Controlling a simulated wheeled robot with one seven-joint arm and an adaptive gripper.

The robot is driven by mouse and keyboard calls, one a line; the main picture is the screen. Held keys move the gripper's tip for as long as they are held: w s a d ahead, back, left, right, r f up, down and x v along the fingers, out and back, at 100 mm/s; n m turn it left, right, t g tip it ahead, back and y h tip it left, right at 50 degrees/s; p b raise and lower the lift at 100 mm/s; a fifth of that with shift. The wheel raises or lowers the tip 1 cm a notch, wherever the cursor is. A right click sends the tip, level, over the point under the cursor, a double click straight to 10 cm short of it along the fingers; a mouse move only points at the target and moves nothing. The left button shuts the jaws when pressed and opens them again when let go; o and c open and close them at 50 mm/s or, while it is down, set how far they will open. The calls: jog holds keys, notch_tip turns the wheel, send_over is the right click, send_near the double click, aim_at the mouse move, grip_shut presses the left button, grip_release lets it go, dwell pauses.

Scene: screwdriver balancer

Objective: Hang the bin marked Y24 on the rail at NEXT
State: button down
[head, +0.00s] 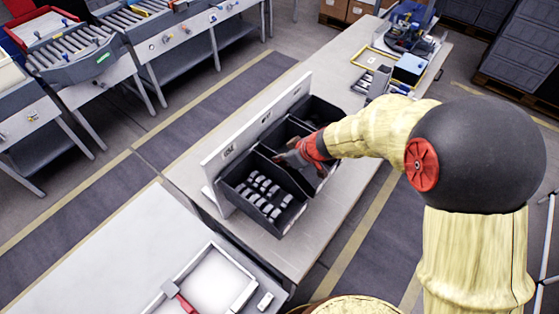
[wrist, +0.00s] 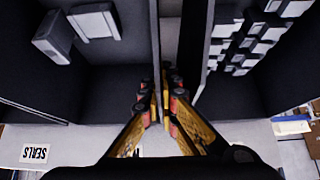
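A white upright rail board (head: 255,125) with small labels stands on the workbench; one nearer label seems to read USE. Several dark bins line its front. The front bin (head: 288,220) holds many pale parts, and it shows at right in the wrist view (wrist: 237,92). The middle bin (head: 281,137) is partly hidden by my gripper (head: 306,153). In the wrist view, a bin with a few grey blocks (wrist: 105,85) lies left. My gripper's fingers (wrist: 161,105) are nearly together with that bin's thin side wall between them. I cannot read a Y24 mark.
A far bin (head: 320,110) stands behind the middle one. A card reading SEALS (wrist: 35,151) shows in the wrist view. A yellow-edged tray (head: 368,57) and a blue box (head: 408,69) sit farther along the bench. A white table (head: 110,255) is at front left.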

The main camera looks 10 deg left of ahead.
jog(key=c, duration=2)
grip_release()
jog(key=shift+o, duration=0.2)
jog(key=shift+f, duration=0.1)
jog(key=v, duration=1.2)
jog(key=v, duration=0.3)
jog(key=p+v, duration=0.1)
jog(key=v, duration=0.2)
jog(key=shift+w+a, duration=0.2)
jog(key=shift+a, duration=0.05)
